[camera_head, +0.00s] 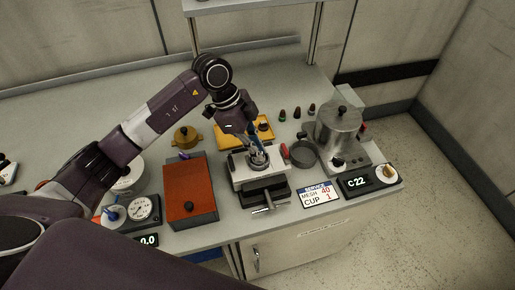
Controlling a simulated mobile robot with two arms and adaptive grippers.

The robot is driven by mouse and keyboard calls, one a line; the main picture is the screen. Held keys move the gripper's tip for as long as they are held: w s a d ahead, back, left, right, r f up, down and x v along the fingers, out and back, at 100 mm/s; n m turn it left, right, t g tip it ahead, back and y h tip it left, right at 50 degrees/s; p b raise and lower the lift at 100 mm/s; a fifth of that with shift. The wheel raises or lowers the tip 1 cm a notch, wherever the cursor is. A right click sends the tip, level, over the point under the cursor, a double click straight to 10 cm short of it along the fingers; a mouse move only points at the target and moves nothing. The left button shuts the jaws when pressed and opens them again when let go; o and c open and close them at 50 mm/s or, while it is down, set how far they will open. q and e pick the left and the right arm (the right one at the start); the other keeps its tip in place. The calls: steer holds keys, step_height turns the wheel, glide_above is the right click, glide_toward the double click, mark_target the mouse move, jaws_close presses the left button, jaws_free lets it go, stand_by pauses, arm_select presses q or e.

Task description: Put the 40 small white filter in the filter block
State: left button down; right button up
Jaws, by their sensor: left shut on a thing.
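My left gripper (255,147) comes in from the left and points down over a silver metal block (243,172) with a round opening, likely the filter block, on a dark base. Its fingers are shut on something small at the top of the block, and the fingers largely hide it. I cannot tell whether this is the small white filter, nor how deep it sits. A yellow tray (266,130) with dark pieces lies just behind the gripper and is partly covered by it. My right gripper is not in view.
A red-brown box (190,192) stands left of the block. A dark round dish (304,153) and a metal pot (338,127) stand right. A sign (319,194) reads mesh 40, cup 1. A display (355,183) reads C 22. The bench's back left is clear.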

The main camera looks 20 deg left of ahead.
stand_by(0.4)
arm_select(q)
steer(key=c, duration=1.9)
jaws_free()
steer(key=shift+c, duration=0.2)
steer(key=shift+r+p, duration=3.6)
steer(key=shift+r, duration=0.45)
steer(key=shift+s+f, duration=0.1)
steer(key=shift+f, duration=0.05)
